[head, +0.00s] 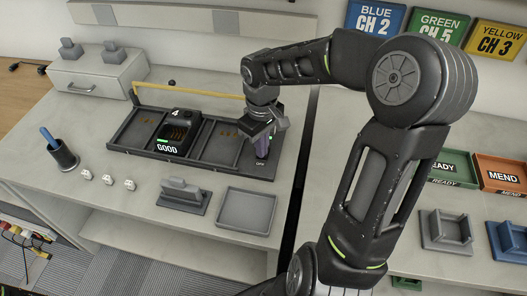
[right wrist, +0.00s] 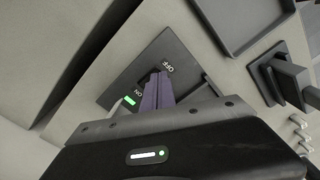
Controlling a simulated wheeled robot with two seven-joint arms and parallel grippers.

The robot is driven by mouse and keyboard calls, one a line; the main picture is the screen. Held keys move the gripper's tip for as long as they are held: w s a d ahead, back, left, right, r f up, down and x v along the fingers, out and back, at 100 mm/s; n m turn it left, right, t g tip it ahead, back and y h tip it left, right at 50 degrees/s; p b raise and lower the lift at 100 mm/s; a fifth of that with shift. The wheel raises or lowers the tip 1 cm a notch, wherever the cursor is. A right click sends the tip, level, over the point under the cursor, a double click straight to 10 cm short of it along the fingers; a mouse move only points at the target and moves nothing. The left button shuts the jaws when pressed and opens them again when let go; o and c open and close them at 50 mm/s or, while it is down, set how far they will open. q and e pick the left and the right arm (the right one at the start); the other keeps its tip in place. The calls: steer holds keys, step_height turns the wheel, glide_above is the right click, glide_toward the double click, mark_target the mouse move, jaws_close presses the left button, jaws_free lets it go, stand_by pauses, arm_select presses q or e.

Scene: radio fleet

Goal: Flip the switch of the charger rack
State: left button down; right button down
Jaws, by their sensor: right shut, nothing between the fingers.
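The charger rack (head: 130,136) is a long dark tray with bays on the left bench. A black unit marked 4 and GOOD (head: 176,133) sits in one bay. The rack's right end carries a dark switch plate (right wrist: 174,47) with OFF and ON labels. A green light (right wrist: 129,101) glows beside ON. My right gripper (head: 262,147) is shut and empty over this end; in the right wrist view its purple-grey fingertips (right wrist: 157,82) are at the switch between the labels. They hide most of the switch, so its tilt and any contact are unclear. My left gripper is out of view.
A yellow bar (head: 190,91) runs behind the rack. In front are a grey stand (head: 182,197), an empty grey tray (head: 248,211), several small white pieces (head: 108,180) and a dark cup (head: 63,155). Green (head: 455,167) and orange (head: 500,172) trays are at right.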

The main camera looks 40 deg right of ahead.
steer(key=shift+f+b, duration=0.4)
steer(key=shift+f, duration=0.15)
steer(key=shift+r, duration=0.1)
steer(key=shift+r+p, duration=2.9)
steer(key=shift+r, duration=0.55)
